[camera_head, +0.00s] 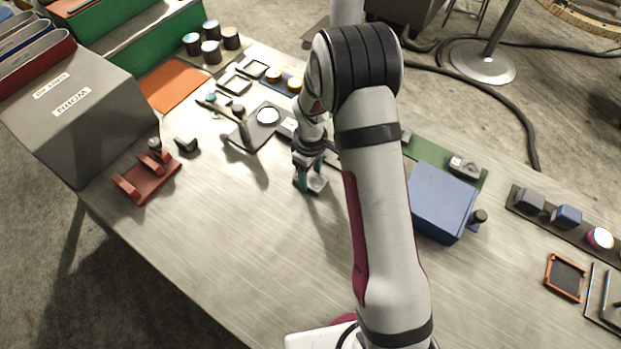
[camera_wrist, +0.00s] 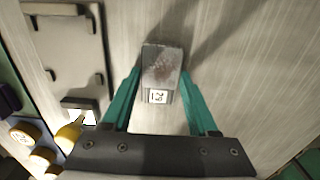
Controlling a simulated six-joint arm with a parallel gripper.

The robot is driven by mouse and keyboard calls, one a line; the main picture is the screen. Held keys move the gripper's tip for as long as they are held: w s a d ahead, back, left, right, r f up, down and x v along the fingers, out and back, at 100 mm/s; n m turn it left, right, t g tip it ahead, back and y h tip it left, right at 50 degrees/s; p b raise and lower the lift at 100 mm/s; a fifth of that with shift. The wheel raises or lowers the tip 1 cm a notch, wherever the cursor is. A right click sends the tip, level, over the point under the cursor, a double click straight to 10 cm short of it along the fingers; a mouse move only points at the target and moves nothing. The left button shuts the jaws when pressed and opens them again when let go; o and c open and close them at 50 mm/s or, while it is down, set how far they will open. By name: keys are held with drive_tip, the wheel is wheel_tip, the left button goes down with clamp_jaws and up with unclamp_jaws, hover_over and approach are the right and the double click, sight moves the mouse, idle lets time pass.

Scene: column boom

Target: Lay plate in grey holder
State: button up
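My gripper (camera_wrist: 161,72) has teal fingers that close in on the plate's two sides with no clear gap at the tips. In the head view my gripper (camera_head: 309,182) is low over the middle of the table. A flat grey holder (camera_wrist: 68,50) with small raised tabs lies left of the plate in the wrist view; my arm mostly hides that area in the head view.
A blue box (camera_head: 442,200) stands right of my arm. A red rack (camera_head: 147,180) and a grey sorter box (camera_head: 75,110) stand left. A grey tray with a white disc (camera_head: 262,128) lies behind my gripper. The table's front middle (camera_head: 240,235) is clear.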

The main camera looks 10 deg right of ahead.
clamp_jaws()
